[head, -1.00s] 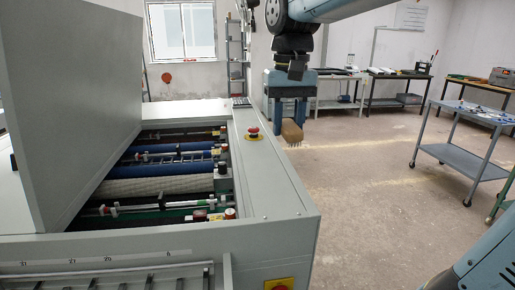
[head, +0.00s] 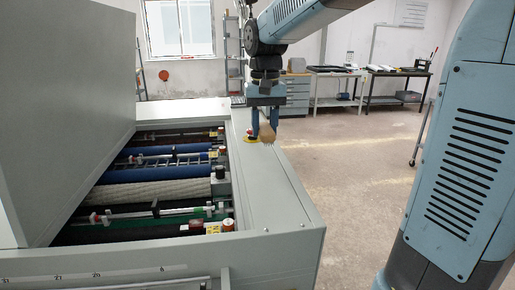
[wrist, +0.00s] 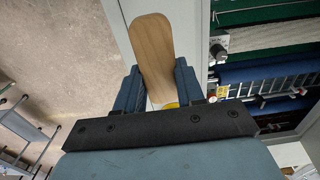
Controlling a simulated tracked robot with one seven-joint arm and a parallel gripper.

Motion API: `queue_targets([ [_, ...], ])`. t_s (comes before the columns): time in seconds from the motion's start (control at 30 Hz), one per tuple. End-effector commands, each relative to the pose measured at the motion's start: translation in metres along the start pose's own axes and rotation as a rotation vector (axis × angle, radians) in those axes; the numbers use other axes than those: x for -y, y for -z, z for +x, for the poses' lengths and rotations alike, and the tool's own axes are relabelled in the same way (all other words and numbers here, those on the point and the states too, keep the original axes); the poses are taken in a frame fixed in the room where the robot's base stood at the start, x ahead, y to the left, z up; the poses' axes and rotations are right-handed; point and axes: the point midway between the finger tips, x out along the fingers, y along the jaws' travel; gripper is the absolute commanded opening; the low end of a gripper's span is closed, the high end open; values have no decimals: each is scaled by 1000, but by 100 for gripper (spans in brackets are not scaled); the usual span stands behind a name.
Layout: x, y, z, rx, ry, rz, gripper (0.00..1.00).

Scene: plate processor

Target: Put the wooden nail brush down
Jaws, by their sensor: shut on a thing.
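The wooden nail brush (head: 267,133) is held in my gripper (head: 265,117), bristles down, over the right-hand rim of the plate processor (head: 268,182). In the wrist view the brush's pale wooden back (wrist: 152,50) lies between the two blue fingers of my gripper (wrist: 160,88). In the head view I cannot tell whether the bristles touch the rim surface. The brush hides most of a yellow-and-red emergency stop button (head: 250,138) behind it.
The processor's open bay holds rollers (head: 150,190) left of the rim. Its raised lid (head: 65,110) stands at the left. The rim in front of the brush is bare. Tables (head: 395,75) stand along the back wall, with open floor (head: 345,170) to the right.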

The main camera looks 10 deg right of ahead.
Motion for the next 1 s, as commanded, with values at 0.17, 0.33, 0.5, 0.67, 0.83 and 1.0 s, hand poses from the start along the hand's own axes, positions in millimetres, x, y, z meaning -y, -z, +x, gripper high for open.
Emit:
queue_targets([
  [0.17, 4, 21, 28, 4, -1, -1, 5],
  [0.33, 6, 30, 39, 2, 0, -1, 5],
  [0.5, 7, 36, 46, 1, 0, 0, 5],
  [0.67, 8, 40, 66, 3, 0, 0, 5],
  [0.83, 8, 39, 80, 0, 0, 0, 5],
  [1.0, 8, 39, 80, 1, 0, 0, 39],
])
